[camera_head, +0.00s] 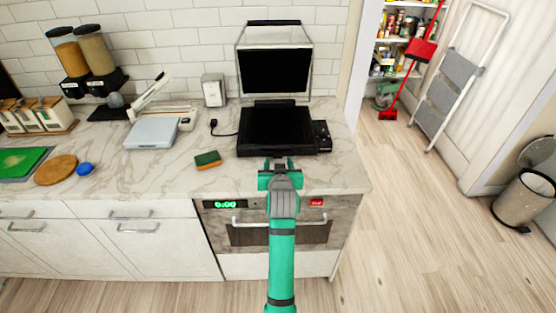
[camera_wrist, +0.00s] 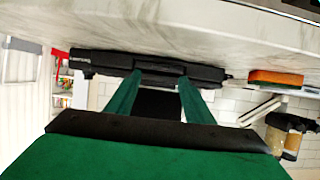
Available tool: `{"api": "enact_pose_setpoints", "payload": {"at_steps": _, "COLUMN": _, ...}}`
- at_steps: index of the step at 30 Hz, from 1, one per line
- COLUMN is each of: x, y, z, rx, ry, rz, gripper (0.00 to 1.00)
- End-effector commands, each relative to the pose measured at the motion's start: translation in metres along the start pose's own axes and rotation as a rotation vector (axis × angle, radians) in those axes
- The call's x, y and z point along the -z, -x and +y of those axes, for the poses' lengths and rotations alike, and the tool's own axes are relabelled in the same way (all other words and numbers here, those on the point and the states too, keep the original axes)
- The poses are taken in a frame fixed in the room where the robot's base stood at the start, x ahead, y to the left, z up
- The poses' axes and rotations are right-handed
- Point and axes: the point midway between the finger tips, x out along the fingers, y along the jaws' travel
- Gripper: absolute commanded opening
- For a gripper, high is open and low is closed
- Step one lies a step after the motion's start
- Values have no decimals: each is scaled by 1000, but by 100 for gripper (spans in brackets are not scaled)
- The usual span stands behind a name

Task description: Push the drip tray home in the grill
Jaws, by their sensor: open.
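The black grill (camera_head: 275,128) stands on the marble counter with its lid (camera_head: 274,71) raised. In the wrist view, which looks upside down, the grill's dark front (camera_wrist: 105,62) spans the upper middle. A dark part between the fingertips at the front middle may be the drip tray (camera_wrist: 160,72); how far it sticks out I cannot tell. In the head view my gripper hides that area. My gripper (camera_head: 277,166) is open and empty, close before the grill's front edge. Its green fingers (camera_wrist: 160,82) point at the grill in the wrist view; contact is unclear.
A green and orange sponge (camera_head: 208,160) lies left of the grill. The oven (camera_head: 280,232) is under the counter.

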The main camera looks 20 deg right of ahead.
Motion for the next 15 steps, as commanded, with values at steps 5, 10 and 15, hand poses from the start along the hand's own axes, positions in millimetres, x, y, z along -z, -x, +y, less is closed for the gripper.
{"api": "enact_pose_setpoints", "payload": {"at_steps": 5, "x": 0, "y": 32, "z": 0, "rx": 0, "ry": 0, "rz": 0, "gripper": 48}}
{"api": "enact_pose_setpoints", "payload": {"at_steps": 10, "x": 0, "y": 49, "z": 0, "rx": 0, "ry": 0, "rz": 0, "gripper": 48}}
{"api": "enact_pose_setpoints", "payload": {"at_steps": 15, "x": 0, "y": 54, "z": 0, "rx": 0, "ry": 0, "rz": 0, "gripper": 48}}
